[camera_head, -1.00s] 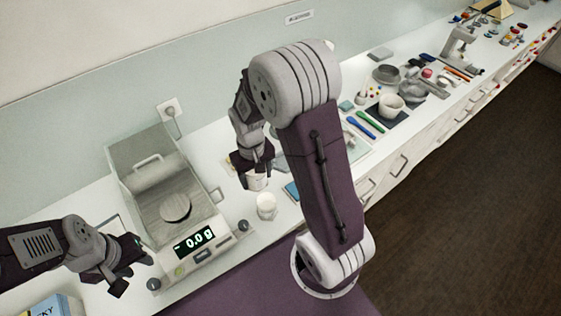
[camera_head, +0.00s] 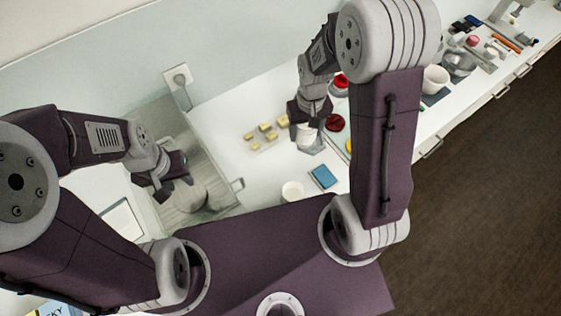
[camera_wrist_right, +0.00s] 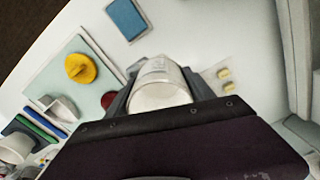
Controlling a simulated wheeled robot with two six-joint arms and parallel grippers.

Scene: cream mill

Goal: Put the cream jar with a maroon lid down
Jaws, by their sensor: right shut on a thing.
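My right gripper (camera_head: 308,128) is shut on a pale cylindrical jar (camera_wrist_right: 160,84), seen between its fingers in the right wrist view. The end of the jar facing the wrist camera looks white, and I see no maroon lid on it. A dark red disc (camera_head: 335,122) shows just right of the gripper in the head view. It is partly hidden beside the gripper in the right wrist view (camera_wrist_right: 108,99).
A small white cup (camera_head: 292,189) and a blue pad (camera_head: 322,177) lie in front of the right gripper. Several yellowish cubes (camera_head: 265,131) lie behind and left of it. A yellow disc (camera_wrist_right: 81,68) lies on a pale mat. White counter is bare between the cubes and the cup.

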